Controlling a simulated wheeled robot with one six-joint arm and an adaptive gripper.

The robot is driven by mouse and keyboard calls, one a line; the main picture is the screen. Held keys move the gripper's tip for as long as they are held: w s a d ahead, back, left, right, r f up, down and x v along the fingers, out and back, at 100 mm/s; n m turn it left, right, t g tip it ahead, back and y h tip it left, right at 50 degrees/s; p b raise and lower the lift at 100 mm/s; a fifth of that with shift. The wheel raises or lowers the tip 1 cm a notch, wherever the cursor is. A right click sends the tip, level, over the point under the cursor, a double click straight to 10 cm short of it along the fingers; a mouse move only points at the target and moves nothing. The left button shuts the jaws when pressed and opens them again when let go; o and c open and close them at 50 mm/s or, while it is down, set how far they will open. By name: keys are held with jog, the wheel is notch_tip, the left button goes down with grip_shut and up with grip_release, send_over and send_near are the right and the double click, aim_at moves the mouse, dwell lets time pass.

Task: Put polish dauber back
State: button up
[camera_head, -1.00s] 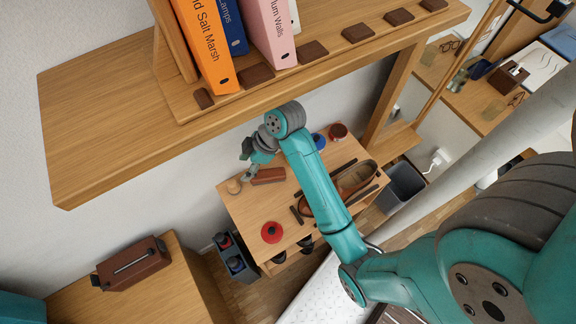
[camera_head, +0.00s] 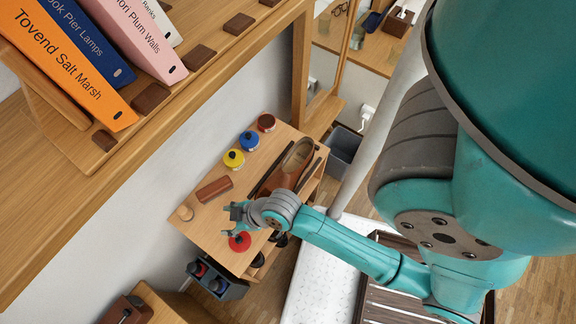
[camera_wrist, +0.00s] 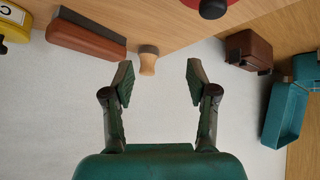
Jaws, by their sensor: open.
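The polish dauber (camera_head: 185,212), a small pale wooden handle on a dark head, stands on the shoe-care table (camera_head: 205,236) near its left corner. In the wrist view the dauber (camera_wrist: 148,62) shows beyond my fingers, between their tips in the picture and clear of both. My gripper (camera_head: 228,220) is open and empty. In the head view it appears right of the dauber, near the red-lidded tin (camera_head: 240,242); its exact height above the table is hard to tell.
A brown brush (camera_head: 214,189), yellow tin (camera_head: 233,159), blue tin (camera_head: 249,140) and brown shoe (camera_head: 292,165) occupy the table. A dark caddy (camera_head: 232,291) hangs at its front left. A wooden shelf (camera_head: 110,180) with books overhangs at upper left. A brown box (camera_wrist: 248,50) shows in the wrist view.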

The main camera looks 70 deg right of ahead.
jog(key=s+r+m+t+h, duration=0.1)
jog(key=s+r+m+t, duration=0.2)
jog(key=s+r, duration=1.4)
jog(key=s+a+t, duration=0.1)
jog(key=s+t, duration=0.1)
jog(key=t, duration=0.1)
jog(key=shift+s+m, duration=0.15)
jog(key=shift+m, duration=0.15)
dwell(0.5)
